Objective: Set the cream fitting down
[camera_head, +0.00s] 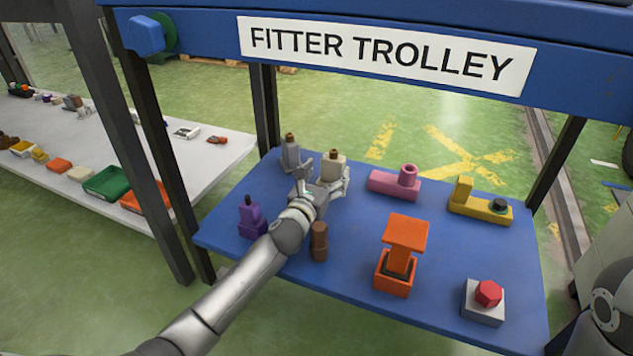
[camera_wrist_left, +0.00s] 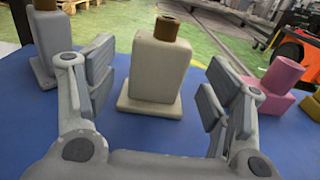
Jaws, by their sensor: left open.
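The cream fitting (camera_head: 333,165) stands upright on the blue trolley top (camera_head: 350,285), near its back edge. In the left wrist view the cream fitting (camera_wrist_left: 158,70) has a wide base, a block body and a brown cap. My left gripper (camera_head: 322,180) is open around it; in the wrist view its fingers (camera_wrist_left: 158,92) stand to either side, with visible gaps to the fitting. The fitting's base appears to rest on the blue surface. My right gripper is not in view.
A grey fitting (camera_head: 290,152) stands close on the left, a pink one (camera_head: 395,184) on the right. Purple (camera_head: 251,217), brown (camera_head: 319,242), orange (camera_head: 400,255), yellow (camera_head: 480,205) and red-topped (camera_head: 486,300) pieces stand around. A white table (camera_head: 215,150) is at left.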

